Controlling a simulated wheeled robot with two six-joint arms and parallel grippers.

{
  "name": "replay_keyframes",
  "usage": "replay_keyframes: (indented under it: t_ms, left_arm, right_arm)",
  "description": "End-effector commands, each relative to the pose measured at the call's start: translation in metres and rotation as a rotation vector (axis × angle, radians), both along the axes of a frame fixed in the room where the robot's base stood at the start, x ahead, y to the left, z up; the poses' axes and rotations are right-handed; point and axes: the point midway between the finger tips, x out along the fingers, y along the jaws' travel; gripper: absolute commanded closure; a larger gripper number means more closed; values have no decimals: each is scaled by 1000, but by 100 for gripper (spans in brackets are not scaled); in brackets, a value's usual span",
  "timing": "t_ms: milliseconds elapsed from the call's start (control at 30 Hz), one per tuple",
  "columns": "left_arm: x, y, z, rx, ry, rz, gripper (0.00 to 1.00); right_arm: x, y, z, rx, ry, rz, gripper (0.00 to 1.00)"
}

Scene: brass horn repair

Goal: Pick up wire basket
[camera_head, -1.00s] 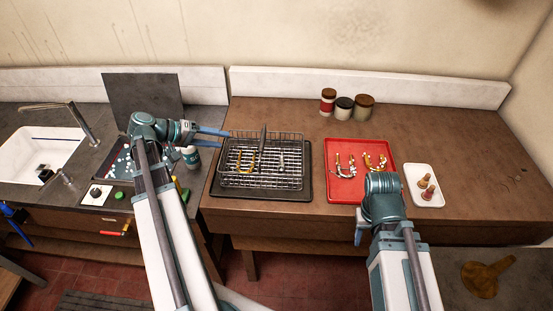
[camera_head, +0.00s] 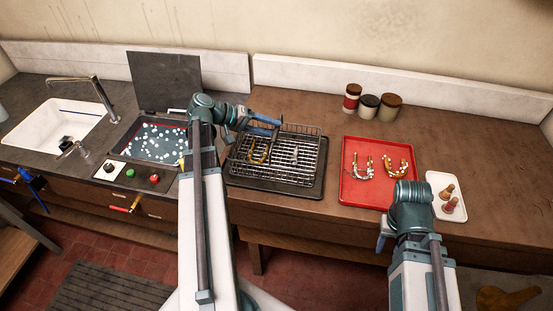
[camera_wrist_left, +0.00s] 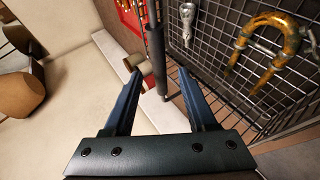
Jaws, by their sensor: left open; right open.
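The wire basket (camera_head: 296,170) stands on a dark tray on the wooden bench. It holds a brass U-shaped tube (camera_head: 259,152) and a small silver part, also seen in the left wrist view (camera_wrist_left: 187,18). My left gripper (camera_head: 272,127) is open at the basket's back left, at about rim height. In the left wrist view, a dark upright bar (camera_wrist_left: 155,45) of the basket lies in line with the gap between the open fingers (camera_wrist_left: 159,75); I cannot tell whether it is between them. My right gripper (camera_head: 383,241) is open and empty at the bench's front edge, away from the basket.
A red tray (camera_head: 352,197) with brass tubes lies right of the basket, then a white tray (camera_head: 437,177). Several jars (camera_head: 369,106) stand at the back. Left are a bubbling tank (camera_head: 155,142) with its lid up and a sink (camera_head: 48,130).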

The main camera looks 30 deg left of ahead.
Motion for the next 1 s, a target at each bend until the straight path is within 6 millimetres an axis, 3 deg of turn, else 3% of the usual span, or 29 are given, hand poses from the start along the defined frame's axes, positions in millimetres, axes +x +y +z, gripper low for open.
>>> replay_keyframes:
  t_ms: [433,733,1000]
  left_arm:
    - [11,-11,-10,0,1,-1,43]
    - [37,-34,-33,0,1,-1,43]
    - [40,-36,-32,0,0,1,43]
  right_arm:
    - [0,0,-10,0,0,-1,56]
    - [0,0,-33,0,0,-2,56]
    - [0,0,-32,0,0,-2,56]
